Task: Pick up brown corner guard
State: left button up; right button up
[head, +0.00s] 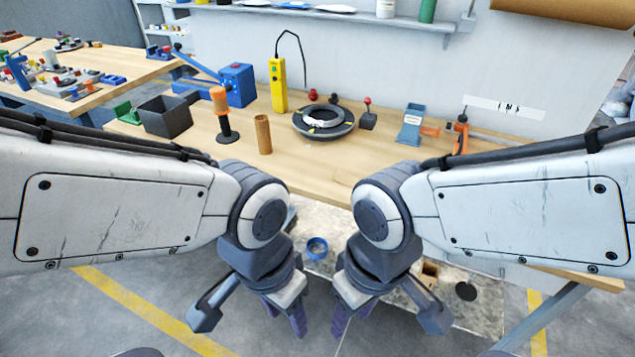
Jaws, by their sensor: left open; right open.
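A narrow brown upright piece (263,134), which looks like the brown corner guard, stands on the wooden workbench (310,172) left of centre. It is a little right of an orange-topped dark tool. My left gripper (284,314) is open and empty, pointing down in front of the bench, well below the brown piece in the picture. My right gripper (353,314) is open and empty beside it, also pointing down. Both are far from the brown piece and touch nothing that I can see.
A dark ring-shaped coil (324,121) lies on the bench. Around it are a yellow controller (278,85), an orange-topped tool (222,112), a grey bin (165,116) and a blue dispenser (411,124). Blue tape (317,248) lies lower down, between my arms.

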aim_at(349, 180)
jog(key=u, duration=0.75)
jog(key=k, duration=0.45)
jog(key=z, duration=1.05)
